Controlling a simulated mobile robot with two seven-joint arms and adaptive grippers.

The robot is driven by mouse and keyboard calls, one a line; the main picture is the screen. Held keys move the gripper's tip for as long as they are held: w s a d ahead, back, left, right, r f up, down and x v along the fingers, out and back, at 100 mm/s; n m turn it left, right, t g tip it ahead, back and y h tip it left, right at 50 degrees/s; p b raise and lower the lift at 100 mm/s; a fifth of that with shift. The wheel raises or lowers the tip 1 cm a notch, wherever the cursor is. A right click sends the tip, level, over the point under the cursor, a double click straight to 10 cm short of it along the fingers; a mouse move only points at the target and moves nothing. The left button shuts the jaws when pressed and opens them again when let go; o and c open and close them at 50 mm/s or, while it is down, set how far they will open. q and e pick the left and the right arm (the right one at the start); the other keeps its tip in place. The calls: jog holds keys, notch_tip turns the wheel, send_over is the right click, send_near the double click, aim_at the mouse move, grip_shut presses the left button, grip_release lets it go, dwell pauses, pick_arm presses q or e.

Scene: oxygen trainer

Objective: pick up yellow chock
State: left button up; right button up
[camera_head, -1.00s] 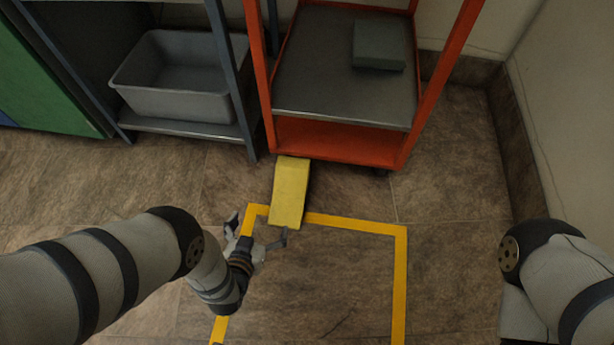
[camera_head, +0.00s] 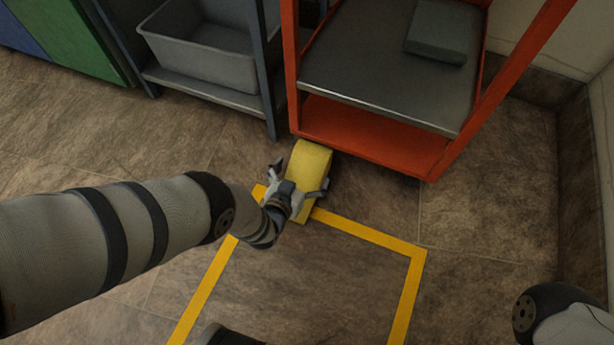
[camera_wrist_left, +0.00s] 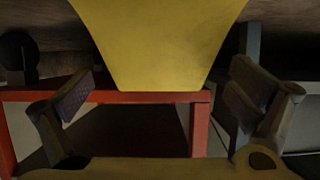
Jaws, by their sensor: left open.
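The yellow chock (camera_head: 312,157) lies on the floor at the front left corner of the orange cart, by the corner of the yellow floor outline. My left gripper (camera_head: 302,174) is open around the near part of the chock, one finger on each side. It hides part of the chock's near end. In the left wrist view the chock (camera_wrist_left: 160,45) fills the upper middle between the two spread fingers, with gaps at both sides. My right gripper is out of view; only part of my right arm shows at the lower right.
The orange cart (camera_head: 365,135) stands just behind the chock, with a grey block (camera_head: 437,30) on its shelf. A grey bin (camera_head: 205,50) sits on a low rack to the left. The floor inside the yellow outline (camera_head: 408,290) is mostly clear.

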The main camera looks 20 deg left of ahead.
pick_arm(q)
jog(key=shift+w, duration=0.4)
jog(key=shift+d, duration=0.1)
jog(key=c, duration=1.6)
